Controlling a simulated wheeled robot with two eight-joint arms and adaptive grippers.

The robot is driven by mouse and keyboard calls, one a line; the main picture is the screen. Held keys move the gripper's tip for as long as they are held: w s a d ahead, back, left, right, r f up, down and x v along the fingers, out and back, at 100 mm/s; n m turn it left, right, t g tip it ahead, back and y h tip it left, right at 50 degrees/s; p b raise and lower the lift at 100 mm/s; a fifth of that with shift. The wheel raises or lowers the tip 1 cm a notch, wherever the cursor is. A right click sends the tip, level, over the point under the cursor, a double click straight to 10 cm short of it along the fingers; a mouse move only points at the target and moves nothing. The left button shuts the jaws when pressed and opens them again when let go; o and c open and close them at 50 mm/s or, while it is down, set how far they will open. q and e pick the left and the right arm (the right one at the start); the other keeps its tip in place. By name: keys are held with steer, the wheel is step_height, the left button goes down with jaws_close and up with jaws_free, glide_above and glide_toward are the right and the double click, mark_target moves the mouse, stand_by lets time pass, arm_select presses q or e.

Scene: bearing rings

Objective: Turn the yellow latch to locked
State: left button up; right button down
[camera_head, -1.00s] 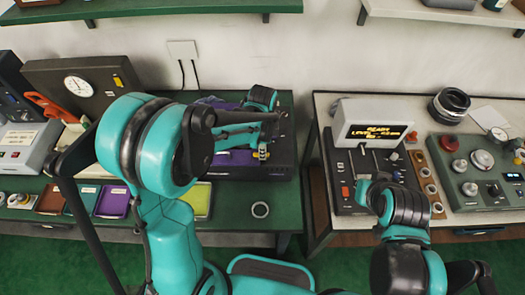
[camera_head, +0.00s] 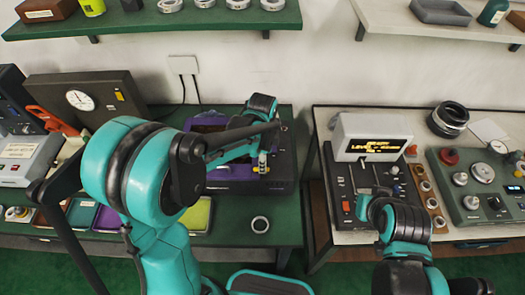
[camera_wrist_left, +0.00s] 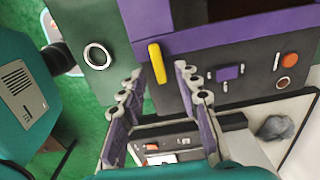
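The yellow latch (camera_wrist_left: 157,63) is a short bar on the face of the dark and purple device (camera_wrist_left: 225,55). In the left wrist view it lies between the fingers of my left gripper (camera_wrist_left: 160,75), which are spread apart with visible gaps on both sides. In the head view the device (camera_head: 280,186) stands on the green bench, with the small yellow latch (camera_head: 263,163) at its front. My left gripper (camera_head: 262,150) is over it, largely hidden by the arm. My right gripper (camera_head: 366,205) is by the slider console; its fingers are unclear.
A metal ring (camera_head: 260,225) lies on the green bench (camera_head: 285,232) in front of the device. The slider console (camera_head: 345,205) with a lit display (camera_head: 375,146) stands on the right bench. Shallow coloured trays (camera_head: 196,216) are at left. A gap separates the benches.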

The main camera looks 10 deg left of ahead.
arm_select(q)
step_height(320, 180, up, 10)
steer(key=shift+f, duration=0.15)
steer(key=shift+s, duration=0.1)
stand_by(0.5)
steer(key=s+a+f+n+t+b, duration=0.2)
steer(key=s+a+n+t+b, duration=0.1)
steer(key=s+n, duration=0.3)
steer(key=s+a+f+n+t+b, duration=0.2)
steer(key=s+n, duration=0.4)
steer(key=n, duration=0.3)
steer(key=shift+s+a+f+t+b, duration=0.25)
steer(key=shift+a+t+b, duration=0.2)
steer(key=shift+a+t, duration=0.45)
steer(key=shift+r, duration=0.1)
